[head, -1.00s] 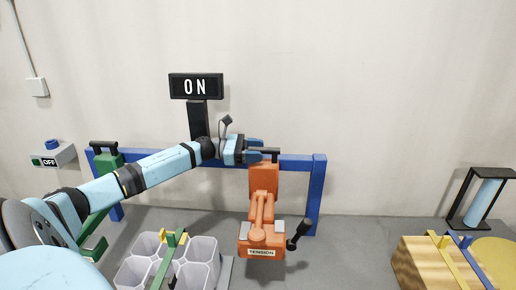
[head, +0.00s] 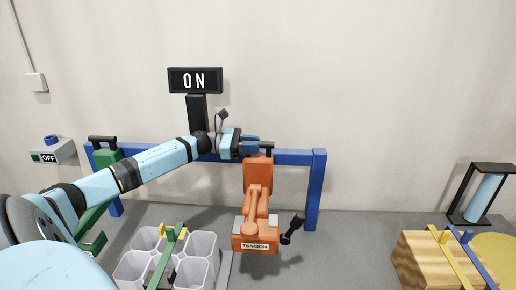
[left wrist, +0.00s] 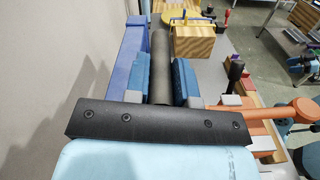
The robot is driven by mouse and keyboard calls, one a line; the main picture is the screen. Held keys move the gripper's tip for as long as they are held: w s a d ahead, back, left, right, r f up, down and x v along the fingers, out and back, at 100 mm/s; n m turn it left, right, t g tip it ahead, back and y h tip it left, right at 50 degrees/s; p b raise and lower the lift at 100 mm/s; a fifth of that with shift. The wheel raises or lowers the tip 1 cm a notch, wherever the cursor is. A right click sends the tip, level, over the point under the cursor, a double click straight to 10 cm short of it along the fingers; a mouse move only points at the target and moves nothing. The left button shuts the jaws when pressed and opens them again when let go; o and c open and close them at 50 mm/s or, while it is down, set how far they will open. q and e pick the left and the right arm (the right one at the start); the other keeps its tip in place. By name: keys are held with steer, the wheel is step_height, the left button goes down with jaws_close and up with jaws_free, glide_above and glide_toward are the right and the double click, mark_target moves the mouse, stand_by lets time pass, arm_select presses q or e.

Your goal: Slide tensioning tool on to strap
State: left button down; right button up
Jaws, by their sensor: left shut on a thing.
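The orange tensioning tool (head: 257,190), labelled TENSION, hangs upright in front of the blue rail. My left gripper (head: 258,143) is shut on its black top handle; in the left wrist view the blue fingers (left wrist: 163,85) stand either side of the black handle bar (left wrist: 160,50). A green strap (head: 164,264) with a yellow clip runs over the grey bins. A yellow strap (head: 455,265) and a blue strap (head: 476,262) lie across a wooden box at right.
The blue rack (head: 316,190) stands behind the tool. A green tool (head: 104,160) hangs at its left end. Grey bins (head: 200,270) sit left of the orange tool; the wooden box (head: 420,262) is at right. The floor between the tool and the box is clear.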

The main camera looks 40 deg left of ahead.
arm_select(q)
steer(key=b+v, duration=0.3)
steer(key=v, duration=1.4)
steer(key=shift+a, duration=0.2)
arm_select(e)
step_height(320, 180, down, 4)
steer(key=shift+f, duration=0.1)
arm_select(q)
steer(key=shift+s, duration=0.15)
arm_select(e)
steer(key=shift+f, duration=0.1)
arm_select(q)
steer(key=c, duration=1.1)
jaws_free()
steer(key=shift+a, duration=0.1)
steer(key=shift+o, duration=0.7)
steer(key=shift+s+a, duration=0.15)
steer(key=shift+s, duration=0.1)
arm_select(e)
steer(key=shift+s+a, duration=0.1)
steer(key=shift+s, duration=0.05)
arm_select(q)
steer(key=shift+w, duration=0.1)
